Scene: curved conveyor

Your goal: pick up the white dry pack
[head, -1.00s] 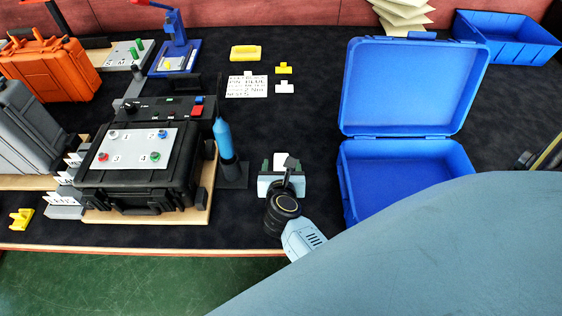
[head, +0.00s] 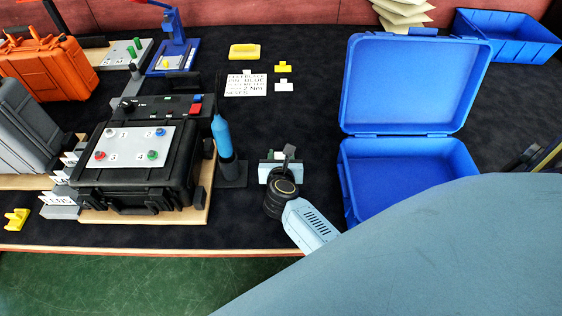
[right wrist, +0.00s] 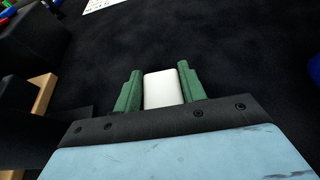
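The white dry pack (right wrist: 163,90) is a small white block with rounded corners. It stands between the two green fingers of my right gripper (right wrist: 160,88), which lie close along both its sides. In the head view only a little of the pack (head: 279,155) shows beyond the right gripper (head: 280,157); my wrist hides the rest. The right gripper looks shut on it, low over the black table top. I cannot tell whether the pack is lifted. My left gripper is not in view.
A blue bottle (head: 222,135) on a dark stand is close left of my right gripper, beside a black case (head: 130,185). An open blue case (head: 408,168) stands to the right. A lettered card (head: 246,85) and small yellow and white pieces lie behind.

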